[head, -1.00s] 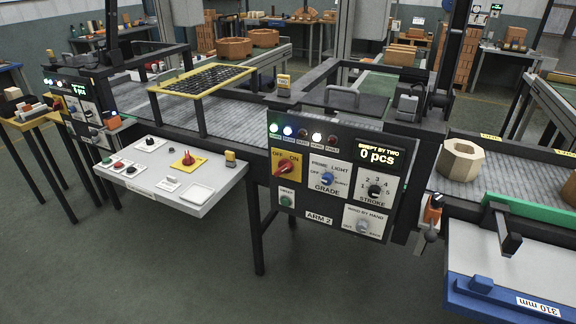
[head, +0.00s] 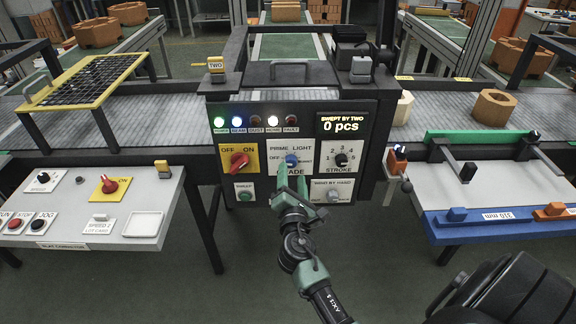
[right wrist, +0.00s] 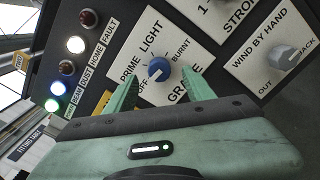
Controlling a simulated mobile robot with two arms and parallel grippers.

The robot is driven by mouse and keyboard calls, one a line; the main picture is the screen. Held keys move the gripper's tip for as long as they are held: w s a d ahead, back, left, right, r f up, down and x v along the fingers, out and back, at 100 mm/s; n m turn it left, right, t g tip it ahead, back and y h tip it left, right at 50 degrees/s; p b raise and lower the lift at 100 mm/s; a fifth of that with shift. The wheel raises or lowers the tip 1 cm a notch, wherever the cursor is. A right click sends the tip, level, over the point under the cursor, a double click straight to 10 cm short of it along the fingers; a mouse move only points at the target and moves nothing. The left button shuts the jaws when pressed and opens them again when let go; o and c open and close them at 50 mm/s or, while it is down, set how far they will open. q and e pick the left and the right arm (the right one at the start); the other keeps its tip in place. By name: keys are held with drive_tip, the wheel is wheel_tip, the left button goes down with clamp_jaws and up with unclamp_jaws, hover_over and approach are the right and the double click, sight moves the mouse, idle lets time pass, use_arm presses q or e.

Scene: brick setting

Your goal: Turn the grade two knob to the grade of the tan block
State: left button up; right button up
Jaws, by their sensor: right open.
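The blue grade knob (head: 291,160) is on a white plate on the dark ARM 2 panel. It also shows in the right wrist view (right wrist: 158,69), with PRIME, LIGHT, BURNT and OFF printed around it. I cannot tell surely which word its pointer faces. My right gripper (head: 291,178) is open in front of the knob. In the right wrist view its two fingers (right wrist: 160,80) stand either side of the knob, with no clear contact. My left gripper is out of view.
Around the knob are a red OFF/ON switch (head: 239,161), a stroke knob (head: 341,160), a wind-by-hand knob (head: 335,196) and a green button (head: 244,196). A control table (head: 70,238) stands left. A blue-edged tray table (head: 470,219) stands right.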

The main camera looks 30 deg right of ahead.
sight(291, 165)
drive_tip(key=x, duration=0.3)
drive_tip(key=shift+w, duration=0.45)
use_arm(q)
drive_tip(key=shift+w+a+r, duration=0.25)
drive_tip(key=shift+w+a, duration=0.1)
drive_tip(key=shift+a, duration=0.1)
use_arm(e)
drive_tip(key=shift+w+d, duration=0.15)
clamp_jaws()
drive_tip(key=shift+f, duration=0.1)
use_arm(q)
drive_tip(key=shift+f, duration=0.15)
